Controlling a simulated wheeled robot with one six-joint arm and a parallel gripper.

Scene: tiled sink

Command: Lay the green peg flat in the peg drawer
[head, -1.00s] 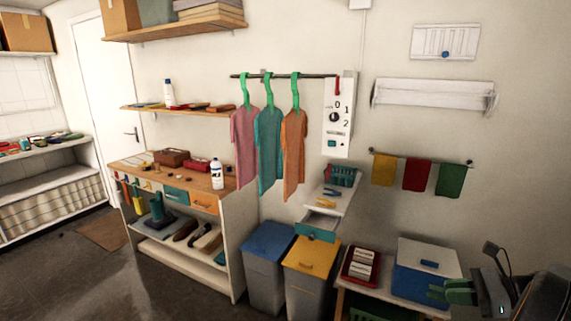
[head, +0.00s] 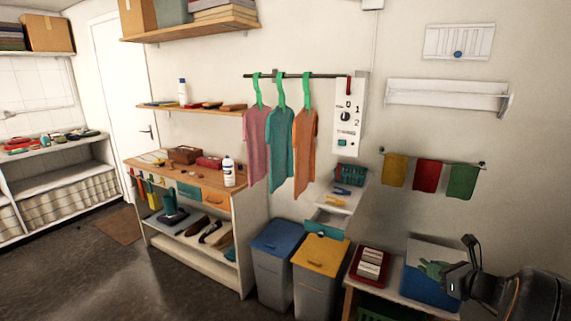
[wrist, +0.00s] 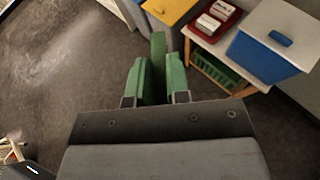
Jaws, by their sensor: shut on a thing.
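My gripper (wrist: 157,82) has green fingers and is shut on the green peg (wrist: 158,48) in the wrist view. The peg sticks out past the fingertips, pointing away from the wrist. In the head view my gripper (head: 430,268) is at the lower right, in front of the blue box; the peg cannot be told from the green fingers there. The peg drawer appears to be the pulled-out white drawer (head: 330,218) with a teal front (head: 322,231), under the small wall shelf. It stands left of my gripper and apart from it. Its inside shows only partly.
The small shelf (head: 343,199) holds a teal basket (head: 350,175) and yellow and blue pegs. Below the drawer stand a blue-lidded bin (head: 277,237) and a yellow-lidded bin (head: 320,254). A low table holds a red tray (head: 369,266) and a blue box (head: 420,290). Hung shirts (head: 281,148) are left of the drawer.

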